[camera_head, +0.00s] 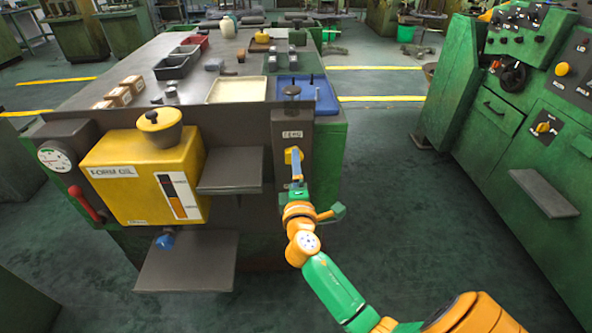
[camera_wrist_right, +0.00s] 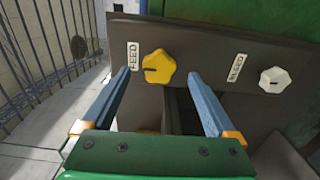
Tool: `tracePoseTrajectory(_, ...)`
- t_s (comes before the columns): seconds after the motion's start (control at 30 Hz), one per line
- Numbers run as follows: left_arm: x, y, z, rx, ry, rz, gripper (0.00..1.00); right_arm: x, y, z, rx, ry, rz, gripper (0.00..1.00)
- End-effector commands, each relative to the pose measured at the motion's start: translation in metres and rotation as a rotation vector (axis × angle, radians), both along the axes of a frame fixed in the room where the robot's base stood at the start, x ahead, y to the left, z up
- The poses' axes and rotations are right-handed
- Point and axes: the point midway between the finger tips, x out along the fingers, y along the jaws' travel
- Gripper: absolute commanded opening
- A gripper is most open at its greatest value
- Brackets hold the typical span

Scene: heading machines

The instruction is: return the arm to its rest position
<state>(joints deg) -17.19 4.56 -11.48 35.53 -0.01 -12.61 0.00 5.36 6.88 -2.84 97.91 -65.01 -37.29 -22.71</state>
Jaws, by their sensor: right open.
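My right arm comes in from the lower right in the head view. Its gripper (camera_head: 296,168) is at the front panel of the machine bench, just in front of a yellow knob (camera_head: 289,155) under a label. In the right wrist view the gripper (camera_wrist_right: 157,76) is open, with two blue fingers spread and nothing held. The yellow FEED knob (camera_wrist_right: 158,67) shows between the fingertips, with a gap on each side. Depth between knob and tips is hard to tell. My left arm and gripper are not in view.
A pale BLEED knob (camera_wrist_right: 272,80) sits right of the fingers. A dark shelf (camera_head: 230,170) and yellow oil tank (camera_head: 145,175) are left of the gripper. A blue tray (camera_head: 307,95) is above. Open floor (camera_head: 400,200) lies right, before green machines (camera_head: 530,110).

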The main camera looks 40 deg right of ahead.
Motion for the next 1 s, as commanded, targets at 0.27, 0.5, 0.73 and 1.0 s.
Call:
tracePoseTrajectory(0.27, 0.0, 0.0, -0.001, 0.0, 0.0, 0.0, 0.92, -0.013, 0.008, 0.0, 0.0, 0.0, -0.001, 0.92)
tracePoseTrajectory(0.5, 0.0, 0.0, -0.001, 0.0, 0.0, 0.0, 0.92, -0.013, 0.008, 0.0, 0.0, 0.0, -0.001, 0.92)
tracePoseTrajectory(0.73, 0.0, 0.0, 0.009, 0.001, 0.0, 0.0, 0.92, -0.025, 0.032, -0.106, 0.23, 0.213, 0.081, 0.92)
tracePoseTrajectory(1.0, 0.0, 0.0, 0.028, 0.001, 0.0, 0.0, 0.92, -0.195, 0.094, -0.326, 0.911, 0.677, -0.061, 0.92)
